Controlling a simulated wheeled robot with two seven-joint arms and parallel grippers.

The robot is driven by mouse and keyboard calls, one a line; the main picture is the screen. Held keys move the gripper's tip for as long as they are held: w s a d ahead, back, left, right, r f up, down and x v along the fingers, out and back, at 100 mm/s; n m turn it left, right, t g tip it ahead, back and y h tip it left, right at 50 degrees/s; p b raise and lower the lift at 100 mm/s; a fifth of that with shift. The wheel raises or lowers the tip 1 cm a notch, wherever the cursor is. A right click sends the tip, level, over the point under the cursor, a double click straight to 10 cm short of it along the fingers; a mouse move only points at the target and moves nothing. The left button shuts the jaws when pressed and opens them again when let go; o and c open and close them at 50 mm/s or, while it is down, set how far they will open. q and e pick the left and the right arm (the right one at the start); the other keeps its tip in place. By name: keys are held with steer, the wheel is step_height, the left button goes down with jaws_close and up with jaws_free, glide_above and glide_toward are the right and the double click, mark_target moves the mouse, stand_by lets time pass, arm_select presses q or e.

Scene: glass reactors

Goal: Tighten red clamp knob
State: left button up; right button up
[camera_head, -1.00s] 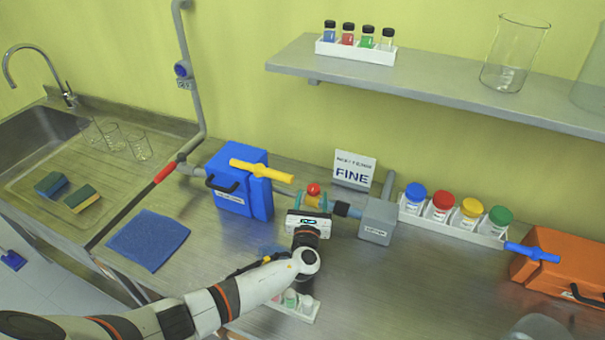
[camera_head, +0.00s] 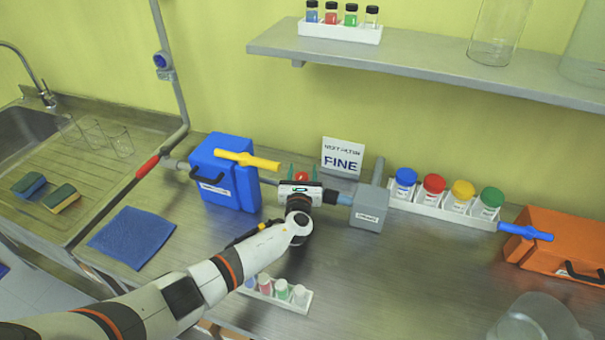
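The red clamp knob (camera_head: 302,176) sits on the pipe assembly between the blue box (camera_head: 230,172) and the grey box (camera_head: 370,207). Only its upper part shows behind my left gripper (camera_head: 302,178). The gripper's two green fingertips stand on either side of the knob, spread apart. I cannot tell whether they touch it. The gripper body hides the clamp below the knob. My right gripper is not in view.
A yellow handle (camera_head: 247,160) sticks out from the blue box towards the knob. A "FINE" sign (camera_head: 342,157) stands behind. A white rack (camera_head: 445,214) of coloured-lid jars is at right, and a vial rack (camera_head: 276,294) lies in front, beside my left arm.

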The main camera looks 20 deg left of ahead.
arm_select(q)
steer(key=shift+f, duration=0.1)
steer(key=c, duration=0.8)
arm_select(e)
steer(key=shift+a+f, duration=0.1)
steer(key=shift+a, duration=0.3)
arm_select(q)
steer(key=shift+h, duration=0.3)
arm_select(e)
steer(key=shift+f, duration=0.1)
